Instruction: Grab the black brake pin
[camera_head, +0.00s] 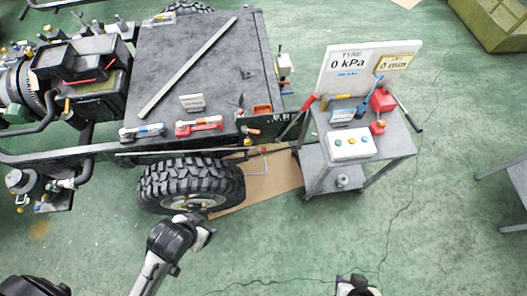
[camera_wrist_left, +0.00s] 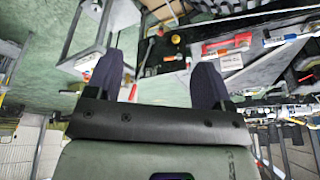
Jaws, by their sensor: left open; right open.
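I cannot single out the black brake pin for certain. A small dark piece (camera_head: 241,100) stands on the grey deck of the chassis near its right edge, too small to identify. My right gripper (camera_head: 357,285) shows at the bottom edge of the head view, open, well away from the chassis and cart. My left gripper (camera_wrist_left: 165,76) shows in the left wrist view with its two dark fingers wide apart and nothing between them. In the head view my left arm reaches up below the tyre; its fingers are not clear there.
The chassis deck (camera_head: 190,75) carries a long bar (camera_head: 187,68), a red-handled tool (camera_head: 199,125) and a blue-handled tool (camera_head: 142,131). A grey cart (camera_head: 395,141) with a gauge board (camera_head: 367,68) stands right. Green floor is open at lower right.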

